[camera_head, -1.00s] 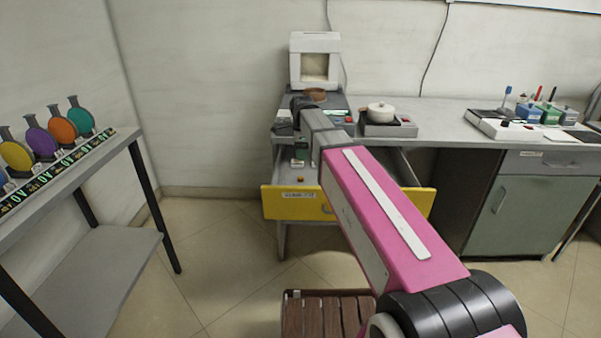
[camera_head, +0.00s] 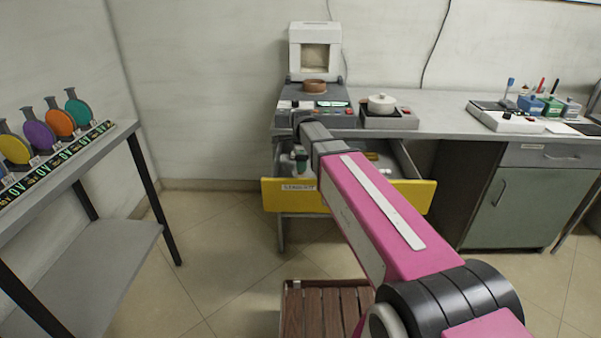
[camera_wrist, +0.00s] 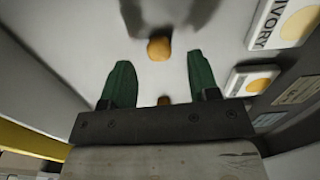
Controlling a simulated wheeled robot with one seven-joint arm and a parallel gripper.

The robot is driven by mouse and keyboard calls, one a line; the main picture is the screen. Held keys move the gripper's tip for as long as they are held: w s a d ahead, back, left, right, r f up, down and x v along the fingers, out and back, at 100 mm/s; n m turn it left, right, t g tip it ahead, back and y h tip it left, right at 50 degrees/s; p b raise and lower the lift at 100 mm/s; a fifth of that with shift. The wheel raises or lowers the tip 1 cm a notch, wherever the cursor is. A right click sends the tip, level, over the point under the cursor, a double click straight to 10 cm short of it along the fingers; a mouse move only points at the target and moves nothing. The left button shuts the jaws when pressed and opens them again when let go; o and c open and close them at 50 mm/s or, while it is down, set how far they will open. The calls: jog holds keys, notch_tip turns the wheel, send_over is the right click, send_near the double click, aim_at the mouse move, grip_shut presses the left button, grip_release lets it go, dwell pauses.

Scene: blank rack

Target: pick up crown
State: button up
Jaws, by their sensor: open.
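A small orange-gold rounded piece (camera_wrist: 159,47), which looks like the crown, lies on the pale drawer floor in the wrist view. It is just beyond the fingertips, roughly centred between them. My gripper (camera_wrist: 158,70) has green fingers spread wide with nothing held. In the head view my gripper (camera_head: 301,160) is inside the open yellow-fronted drawer (camera_head: 290,196), pointing down. The crown cannot be made out in the head view.
Labelled cards, one reading IVORY (camera_wrist: 285,22), lie at the right in the wrist view. Above the drawer, the worktop carries a small furnace (camera_head: 314,50) and a white pot (camera_head: 381,103). A rack with coloured discs (camera_head: 60,123) stands at left.

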notch_tip(320, 180, down, 2)
jog(key=shift+f, duration=0.15)
jog(key=c, duration=1)
